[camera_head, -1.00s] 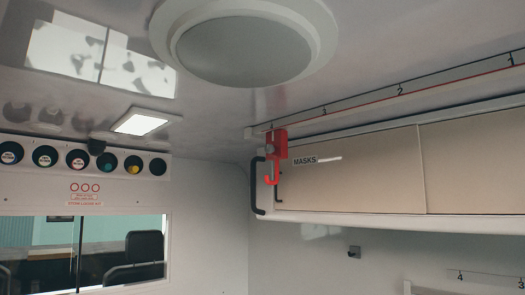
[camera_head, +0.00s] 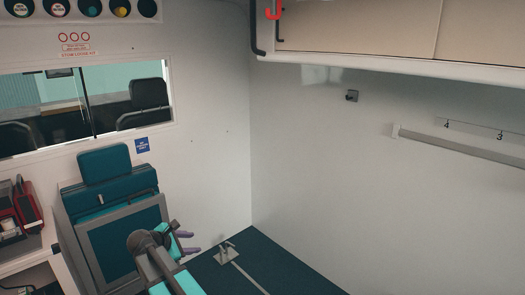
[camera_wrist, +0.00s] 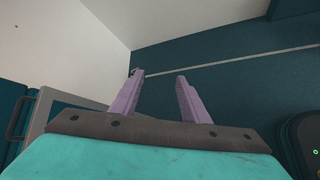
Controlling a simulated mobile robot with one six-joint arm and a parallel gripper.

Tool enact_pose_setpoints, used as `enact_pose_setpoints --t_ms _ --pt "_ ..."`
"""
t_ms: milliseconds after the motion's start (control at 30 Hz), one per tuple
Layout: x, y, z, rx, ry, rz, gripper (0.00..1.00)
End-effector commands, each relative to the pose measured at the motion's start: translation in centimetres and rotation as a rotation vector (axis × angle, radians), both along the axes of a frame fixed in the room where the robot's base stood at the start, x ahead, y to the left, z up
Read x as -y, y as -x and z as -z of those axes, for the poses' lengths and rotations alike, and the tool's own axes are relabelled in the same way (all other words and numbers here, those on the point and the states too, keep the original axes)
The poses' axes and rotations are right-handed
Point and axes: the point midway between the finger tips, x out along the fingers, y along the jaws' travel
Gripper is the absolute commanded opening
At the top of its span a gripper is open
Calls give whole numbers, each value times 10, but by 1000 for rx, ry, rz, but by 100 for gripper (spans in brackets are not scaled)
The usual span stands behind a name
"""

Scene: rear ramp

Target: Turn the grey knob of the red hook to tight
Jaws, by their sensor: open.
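My gripper (camera_head: 187,243) is low in the head view, in front of the teal seat and far below the hook. In the wrist view my gripper (camera_wrist: 160,90) has its two purple fingers spread apart with nothing between them, over the dark floor.
An overhead cabinet (camera_head: 355,30) runs along the right wall, with a black handle (camera_head: 253,28) at its left end. A teal seat (camera_head: 117,215) stands left of my arm. A numbered rail (camera_head: 460,143) is on the right wall. The floor (camera_head: 290,272) by the wall is mostly clear.

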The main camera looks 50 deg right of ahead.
Motion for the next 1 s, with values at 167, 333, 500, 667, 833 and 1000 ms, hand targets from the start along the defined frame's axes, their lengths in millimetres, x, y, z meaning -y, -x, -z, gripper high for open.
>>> enact_pose_setpoints --t_ms 167,333,500,667,833,1000 --pt "24 -21 -87 -16 138 -62 42" --pt "44 -32 -169 -46 272 -102 42" --pt "61 -33 -254 -85 408 -122 42" --pt "74 -27 -334 -133 533 -125 42" --pt "85 -12 -421 -192 661 -107 42" --pt "93 12 -506 -261 781 -69 42"
